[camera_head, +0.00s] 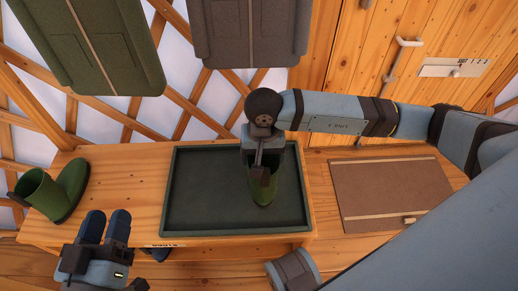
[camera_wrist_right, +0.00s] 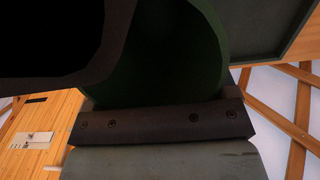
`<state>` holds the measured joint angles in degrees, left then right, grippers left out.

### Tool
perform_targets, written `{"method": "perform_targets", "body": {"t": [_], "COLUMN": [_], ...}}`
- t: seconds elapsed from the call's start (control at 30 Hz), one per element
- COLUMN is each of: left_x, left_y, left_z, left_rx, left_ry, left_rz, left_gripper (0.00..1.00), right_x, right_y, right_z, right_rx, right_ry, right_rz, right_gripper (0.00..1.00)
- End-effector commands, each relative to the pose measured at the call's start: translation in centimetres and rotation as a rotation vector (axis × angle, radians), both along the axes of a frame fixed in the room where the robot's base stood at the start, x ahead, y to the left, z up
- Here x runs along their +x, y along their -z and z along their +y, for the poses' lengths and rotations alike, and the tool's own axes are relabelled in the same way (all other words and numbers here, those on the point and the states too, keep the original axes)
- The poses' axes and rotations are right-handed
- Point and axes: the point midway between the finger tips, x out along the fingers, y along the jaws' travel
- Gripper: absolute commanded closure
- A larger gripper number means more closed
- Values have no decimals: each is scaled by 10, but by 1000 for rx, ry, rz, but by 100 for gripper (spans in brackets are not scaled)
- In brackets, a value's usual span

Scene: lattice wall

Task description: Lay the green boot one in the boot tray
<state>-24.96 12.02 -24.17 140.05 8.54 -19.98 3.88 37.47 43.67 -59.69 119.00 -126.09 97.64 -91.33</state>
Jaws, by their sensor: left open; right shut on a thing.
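A green boot (camera_head: 263,192) is in my right gripper (camera_head: 262,172), over the right half of the dark boot tray (camera_head: 205,195). The gripper is shut on it and hides part of it. I cannot tell whether the boot touches the tray floor. In the right wrist view the boot (camera_wrist_right: 190,55) fills the space beyond the gripper. A second green boot (camera_head: 50,193) is on the bench left of the tray. My left gripper (camera_head: 105,224) is open and empty, in front of the bench, left of the tray.
The tray sits on a wooden bench (camera_head: 120,180) with a label on its front edge. A brown board (camera_head: 390,190) lies to the right. Two padded panels, green (camera_head: 85,45) and grey (camera_head: 250,30), hang above. Behind are the lattice wall and a wooden door (camera_head: 340,50). The tray's left half is clear.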

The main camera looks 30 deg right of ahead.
Motion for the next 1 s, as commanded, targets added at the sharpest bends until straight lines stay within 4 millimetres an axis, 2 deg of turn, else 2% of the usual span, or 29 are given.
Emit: {"method": "perform_targets", "body": {"t": [0.3,0.5,1.0], "left_x": [0,0,-1], "left_y": [23,34,40], "left_z": [-1,-2,-3], "left_rx": [32,50,62], "left_ry": [20,32,39], "left_rz": [57,90,111], "left_gripper": [57,57,57], "right_x": [0,0,1], "right_y": [32,46,51], "right_z": [0,1,0], "right_rx": [2,1,1], "right_ry": [-2,-2,-3], "right_rz": [1,0,0], "right_gripper": [77,77,77]}}
